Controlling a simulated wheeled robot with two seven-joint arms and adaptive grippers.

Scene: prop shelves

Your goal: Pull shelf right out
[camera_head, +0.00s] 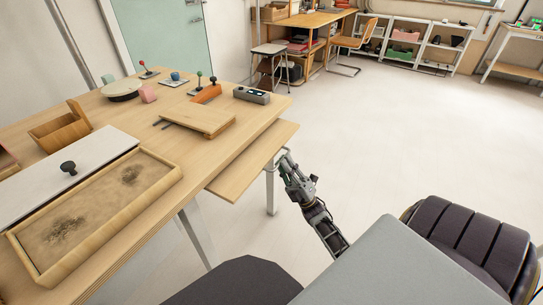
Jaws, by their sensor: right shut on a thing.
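The wooden pull-out shelf (252,163) sticks out from under the right side of the wooden table (223,140), with a good part of its board showing. My right gripper (283,158) is at the shelf's outer right edge, shut on it. The fingertips are small in the picture, so whether they hold a handle or the board itself is hard to see. My left gripper is not in view.
The table holds a tray of sand (95,215), a wooden box (60,130), a wooden board (199,118), a grey device (251,95) and small joysticks. Open floor (380,140) lies to the right; a desk (312,19) and low shelves stand behind.

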